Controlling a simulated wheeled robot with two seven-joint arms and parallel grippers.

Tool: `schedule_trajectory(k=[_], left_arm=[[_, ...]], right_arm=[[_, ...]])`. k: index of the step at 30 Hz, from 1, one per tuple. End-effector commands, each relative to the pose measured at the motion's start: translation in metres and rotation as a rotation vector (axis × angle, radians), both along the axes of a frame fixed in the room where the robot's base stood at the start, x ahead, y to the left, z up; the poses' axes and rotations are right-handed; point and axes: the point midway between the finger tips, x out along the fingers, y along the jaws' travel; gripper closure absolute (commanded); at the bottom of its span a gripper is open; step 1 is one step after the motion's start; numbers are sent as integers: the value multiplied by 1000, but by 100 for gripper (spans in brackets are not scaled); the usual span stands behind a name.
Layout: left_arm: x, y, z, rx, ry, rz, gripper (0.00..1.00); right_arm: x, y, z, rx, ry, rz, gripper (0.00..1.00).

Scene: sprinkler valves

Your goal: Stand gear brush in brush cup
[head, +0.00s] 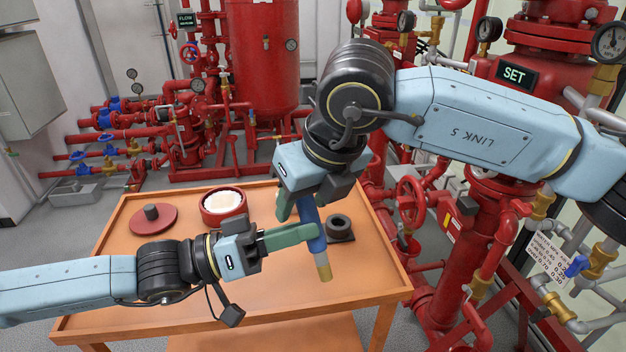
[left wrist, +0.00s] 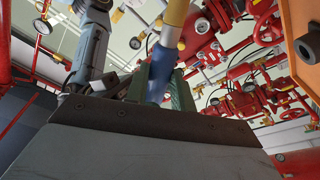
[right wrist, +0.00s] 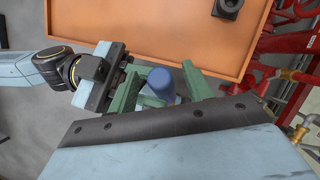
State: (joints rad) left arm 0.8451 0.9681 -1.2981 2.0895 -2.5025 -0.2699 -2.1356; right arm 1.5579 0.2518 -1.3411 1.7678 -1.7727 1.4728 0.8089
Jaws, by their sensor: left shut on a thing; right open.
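The gear brush (head: 317,247) has a blue handle and a tan-yellow end that points down, slightly tilted, above the table. My left gripper (head: 303,236) is shut on the blue handle from the left; the brush also shows between its fingers in the left wrist view (left wrist: 163,65). My right gripper (head: 297,208) is above, pointing down, with its fingers open around the upper handle. In the right wrist view the blue handle end (right wrist: 161,82) lies between the spread fingers. The brush cup (head: 339,226), a dark round holder on a square base, stands on the table just behind the brush.
The orange table (head: 265,290) has a raised rim and clear room at its front. A red pot with white contents (head: 224,205) and a red disc with a dark knob (head: 153,218) stand at the left. Red pipes and valves (head: 480,235) crowd the right side.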

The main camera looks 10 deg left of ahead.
Motion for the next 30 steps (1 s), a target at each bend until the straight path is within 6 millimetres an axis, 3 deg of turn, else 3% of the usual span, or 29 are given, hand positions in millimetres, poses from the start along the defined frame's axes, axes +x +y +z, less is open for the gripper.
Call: schedule_trajectory(k=[11,22,23,28,30], left_arm=[[0,0,0,0,0,0,98],[0,0,0,0,0,0,98],[0,0,0,0,0,0,73],[0,0,0,0,0,0,51],[0,0,0,0,0,0,50]], right_arm=[[2,2,-5,1,-1,0,50],[1,2,-5,1,0,1,97],[1,2,-5,1,0,1,100],[1,2,-5,1,0,1,100],[1,2,-5,1,0,1,100]])
